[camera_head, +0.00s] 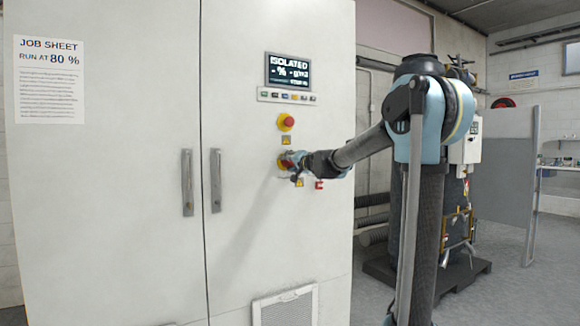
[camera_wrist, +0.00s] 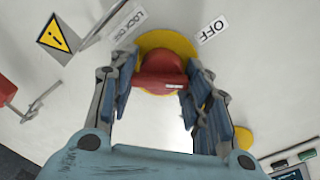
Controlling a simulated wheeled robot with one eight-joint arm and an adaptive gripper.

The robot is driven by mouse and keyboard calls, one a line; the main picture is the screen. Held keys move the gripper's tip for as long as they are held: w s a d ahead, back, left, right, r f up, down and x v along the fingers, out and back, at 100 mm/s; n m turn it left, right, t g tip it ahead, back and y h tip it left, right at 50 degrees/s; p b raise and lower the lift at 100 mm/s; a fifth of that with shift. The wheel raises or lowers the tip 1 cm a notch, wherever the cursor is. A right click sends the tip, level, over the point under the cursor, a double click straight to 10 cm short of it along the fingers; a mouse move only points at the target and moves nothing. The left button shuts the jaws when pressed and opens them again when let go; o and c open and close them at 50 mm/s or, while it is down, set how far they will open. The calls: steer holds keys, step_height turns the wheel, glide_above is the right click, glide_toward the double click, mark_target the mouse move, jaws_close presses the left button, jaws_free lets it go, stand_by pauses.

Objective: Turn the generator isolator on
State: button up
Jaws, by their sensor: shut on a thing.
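The generator isolator is a red rotary handle (camera_wrist: 160,72) on a round yellow plate (camera_wrist: 165,40), on the front of a white cabinet. Its red part also shows in the head view (camera_head: 285,164), partly covered by my gripper (camera_head: 293,166). In the wrist view, my gripper (camera_wrist: 160,78) is shut on the red handle, with one finger on each side. An OFF label (camera_wrist: 213,29) sits beside the plate at upper right. A second label (camera_wrist: 128,20), partly hidden and hard to read, is at upper left.
The cabinet display (camera_head: 288,71) reads ISOLATED. A red and yellow button (camera_head: 286,122) sits above the isolator. A small red item (camera_head: 319,184) hangs to its lower right. Door handles (camera_head: 187,182) stand out at left. A job sheet (camera_head: 48,80) reads RUN AT 80 %.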

steer(key=m, duration=0.4)
steer(key=shift+w+d, duration=0.1)
steer(key=shift+d, duration=0.1)
steer(key=shift+f+m+g+y, duration=0.1)
steer(key=shift+m+g+y, duration=0.25)
steer(key=shift+m, duration=2.15)
steer(key=o, duration=0.9)
steer(key=v, duration=1.1)
steer(key=shift+s+d, duration=0.25)
steer(key=shift+s, duration=0.05)
